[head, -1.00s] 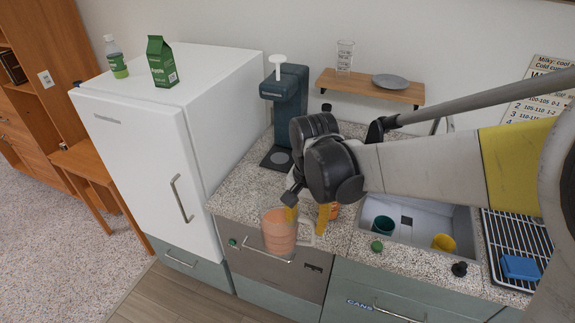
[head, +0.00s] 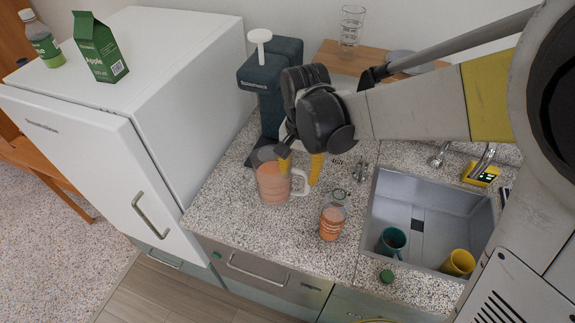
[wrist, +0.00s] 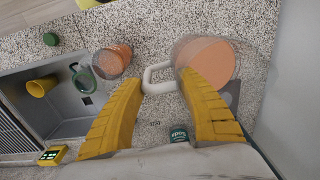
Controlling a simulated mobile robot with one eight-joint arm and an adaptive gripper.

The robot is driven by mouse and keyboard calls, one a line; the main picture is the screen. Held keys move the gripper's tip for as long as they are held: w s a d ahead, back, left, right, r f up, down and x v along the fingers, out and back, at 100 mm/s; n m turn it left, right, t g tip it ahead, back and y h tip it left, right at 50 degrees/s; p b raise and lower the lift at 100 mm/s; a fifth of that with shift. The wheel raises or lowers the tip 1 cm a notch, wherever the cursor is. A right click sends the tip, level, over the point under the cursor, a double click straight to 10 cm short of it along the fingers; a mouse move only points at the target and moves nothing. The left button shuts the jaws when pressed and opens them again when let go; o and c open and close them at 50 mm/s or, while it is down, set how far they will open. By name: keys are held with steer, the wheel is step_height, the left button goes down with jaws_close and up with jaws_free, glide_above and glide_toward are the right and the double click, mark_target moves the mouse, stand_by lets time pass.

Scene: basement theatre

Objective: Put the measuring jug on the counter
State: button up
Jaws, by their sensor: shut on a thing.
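The measuring jug (head: 272,187) is clear, with orange contents and a pale handle. It is upright over the speckled counter (head: 228,208), in front of the dark dispenser; I cannot tell whether its base touches the counter. My gripper (head: 300,168) is shut on the jug at its handle side, with the yellow fingers pointing down. In the wrist view my gripper (wrist: 158,82) has the handle between its fingertips, and the jug (wrist: 207,60) is partly hidden by the right finger.
A glass with orange contents (head: 332,222) stands right of the jug. The dark dispenser (head: 275,90) is behind it. The sink (head: 425,210) on the right holds a teal cup (head: 391,241) and a yellow cup (head: 458,263). A white fridge (head: 150,110) borders the counter on the left.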

mark_target(299, 193)
step_height(299, 193, down, 8)
steer(key=shift+b, duration=0.9)
steer(key=shift+r, duration=0.1)
steer(key=o, duration=1.4)
